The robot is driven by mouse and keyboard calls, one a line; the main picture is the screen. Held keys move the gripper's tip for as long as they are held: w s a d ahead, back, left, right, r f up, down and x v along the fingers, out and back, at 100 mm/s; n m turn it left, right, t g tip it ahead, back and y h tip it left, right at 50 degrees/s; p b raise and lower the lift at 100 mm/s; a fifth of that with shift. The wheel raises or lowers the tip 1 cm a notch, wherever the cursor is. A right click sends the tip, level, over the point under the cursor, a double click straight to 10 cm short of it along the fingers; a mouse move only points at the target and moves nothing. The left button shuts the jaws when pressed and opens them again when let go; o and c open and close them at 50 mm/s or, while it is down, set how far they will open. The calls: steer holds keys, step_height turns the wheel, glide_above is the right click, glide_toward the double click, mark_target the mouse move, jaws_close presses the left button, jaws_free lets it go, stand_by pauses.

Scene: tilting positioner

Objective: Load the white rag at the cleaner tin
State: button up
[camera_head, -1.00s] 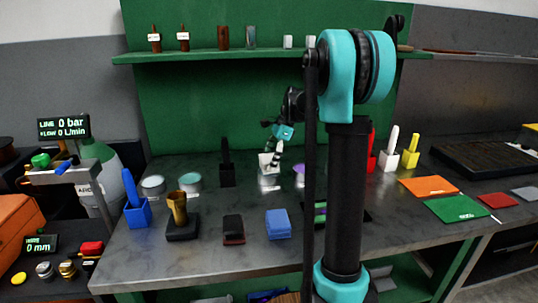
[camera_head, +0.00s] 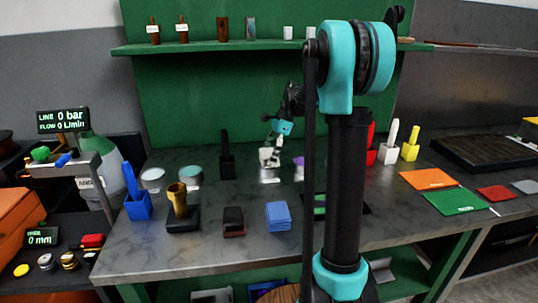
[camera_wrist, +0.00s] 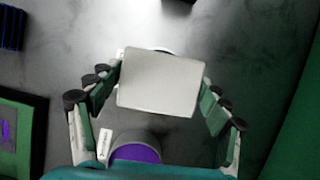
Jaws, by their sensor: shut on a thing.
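The white rag (camera_wrist: 160,84) is a flat, pale, folded-looking block between the fingers of my gripper (camera_wrist: 158,92) in the wrist view. My gripper is shut on it from both sides. In the head view my gripper (camera_head: 272,152) holds the white rag (camera_head: 266,157) over the back middle of the bench. A pale tin-like thing (camera_head: 269,179) is directly below it. Its rim peeks out past the rag in the wrist view, and the rag hides most of it. A purple-topped tin (camera_wrist: 136,153) is beside it. I cannot read which tin is the cleaner tin.
A pale-topped tin (camera_head: 152,179) and a teal-topped tin (camera_head: 190,176) stand at the left. A black holder (camera_head: 227,166), a blue block (camera_head: 278,216) and a dark brown block (camera_head: 233,222) are nearby. White (camera_head: 389,152) and yellow (camera_head: 410,150) holders stand at the right.

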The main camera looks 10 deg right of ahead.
mark_target(263, 153)
steer(key=shift+f, duration=0.5)
stand_by(1.2)
steer(key=shift+r, duration=0.1)
steer(key=shift+r, duration=3.4)
